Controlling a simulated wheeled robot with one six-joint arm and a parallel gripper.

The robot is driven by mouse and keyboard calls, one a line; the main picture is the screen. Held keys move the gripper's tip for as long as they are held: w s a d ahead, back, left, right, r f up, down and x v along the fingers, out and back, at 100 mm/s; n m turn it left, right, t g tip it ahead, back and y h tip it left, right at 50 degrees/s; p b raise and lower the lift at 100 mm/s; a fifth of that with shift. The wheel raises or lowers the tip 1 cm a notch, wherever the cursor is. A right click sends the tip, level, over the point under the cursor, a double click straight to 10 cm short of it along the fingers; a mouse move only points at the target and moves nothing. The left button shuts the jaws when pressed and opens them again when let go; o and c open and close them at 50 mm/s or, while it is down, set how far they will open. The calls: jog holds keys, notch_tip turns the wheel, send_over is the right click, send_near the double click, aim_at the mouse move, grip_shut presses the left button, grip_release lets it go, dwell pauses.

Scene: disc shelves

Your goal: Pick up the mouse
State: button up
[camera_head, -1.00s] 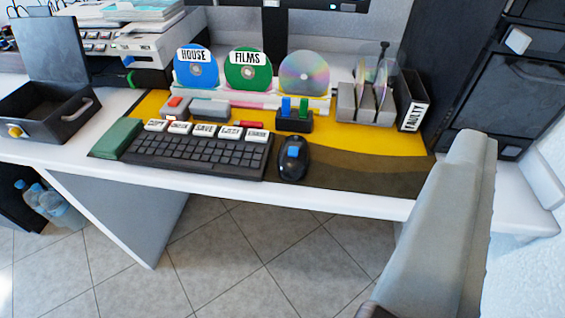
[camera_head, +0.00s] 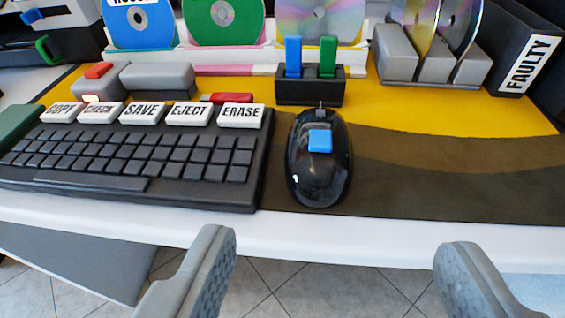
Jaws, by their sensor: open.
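The mouse (camera_head: 318,170) is black and glossy with a blue square button on top. It lies on the dark part of the desk mat, just right of the keyboard (camera_head: 135,160), close to the desk's front edge. My gripper (camera_head: 335,248) is open and empty. Its two grey fingers are spread wide at the bottom of the view, in front of the desk edge. The mouse lies ahead of the gap between them, apart from both fingers.
The white desk edge (camera_head: 290,232) runs across below the mouse. A black block with blue and green switches (camera_head: 310,88) stands right behind the mouse. Grey disc holders (camera_head: 425,60) and a "FAULTY" box (camera_head: 525,62) stand back right. The mat right of the mouse is clear.

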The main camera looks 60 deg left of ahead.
aim_at(321, 131)
jog(key=x, duration=1.2)
jog(key=shift+d, duration=0.1)
jog(key=shift+x, duration=2.55)
jog(key=shift+s+f, duration=0.15)
jog(key=c, duration=0.8)
